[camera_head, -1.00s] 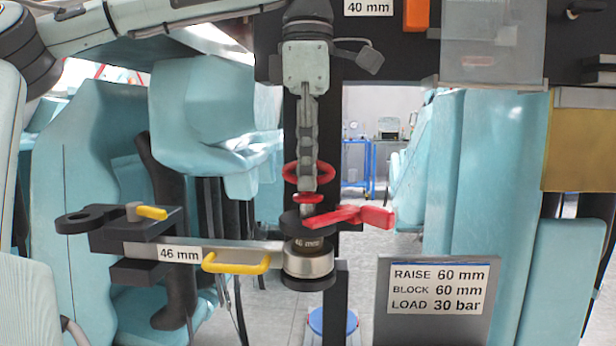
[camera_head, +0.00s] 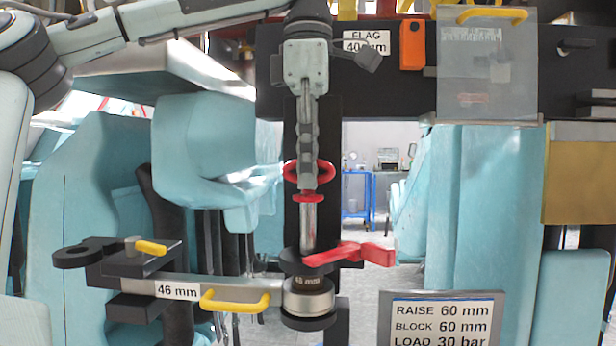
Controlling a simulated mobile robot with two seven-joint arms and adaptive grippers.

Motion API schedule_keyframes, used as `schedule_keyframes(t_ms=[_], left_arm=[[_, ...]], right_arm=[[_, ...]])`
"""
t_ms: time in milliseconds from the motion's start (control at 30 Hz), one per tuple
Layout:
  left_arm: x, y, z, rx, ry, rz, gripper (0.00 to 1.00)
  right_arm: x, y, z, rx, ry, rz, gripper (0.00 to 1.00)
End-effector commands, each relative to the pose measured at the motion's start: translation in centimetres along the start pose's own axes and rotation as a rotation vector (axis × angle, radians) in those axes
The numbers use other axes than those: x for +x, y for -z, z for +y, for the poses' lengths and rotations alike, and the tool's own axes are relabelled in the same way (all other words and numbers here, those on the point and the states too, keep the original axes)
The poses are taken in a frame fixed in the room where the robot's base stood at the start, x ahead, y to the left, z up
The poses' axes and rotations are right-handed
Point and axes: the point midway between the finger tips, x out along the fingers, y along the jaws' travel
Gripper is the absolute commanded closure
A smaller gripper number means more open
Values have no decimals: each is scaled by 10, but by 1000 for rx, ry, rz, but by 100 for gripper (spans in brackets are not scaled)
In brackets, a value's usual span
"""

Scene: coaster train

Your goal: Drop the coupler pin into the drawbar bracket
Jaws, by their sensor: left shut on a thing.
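My left gripper (camera_head: 308,180) hangs down in the centre, its grey fingers shut on the coupler pin at its red ring handle. The coupler pin (camera_head: 307,228) is upright, with a red collar below the fingers and a bare metal shaft under it. The shaft's lower end meets the black upper plate of the drawbar bracket (camera_head: 292,260); whether it sits in the hole or just above or behind cannot be told. My right gripper is not in view.
A red lever (camera_head: 352,254) sticks out right beside the plate. The bar (camera_head: 235,286) bears a yellow handle (camera_head: 235,301) and a black clamp (camera_head: 133,262) at left. A black beam (camera_head: 380,70) crosses behind at the top. A sign (camera_head: 442,318) stands lower right.

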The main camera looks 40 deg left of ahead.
Motion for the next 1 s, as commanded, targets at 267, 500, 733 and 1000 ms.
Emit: schedule_keyframes(t_ms=[267,500,733,1000], left_arm=[[-15,0,0,-1,-1,0,100],[-27,0,0,0,-1,0,100],[-38,0,0,-1,-2,0,100],[-50,-1,0,0,-1,-1,100]], right_arm=[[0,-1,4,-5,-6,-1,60],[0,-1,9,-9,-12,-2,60],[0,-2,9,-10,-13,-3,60],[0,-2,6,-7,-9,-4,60]])
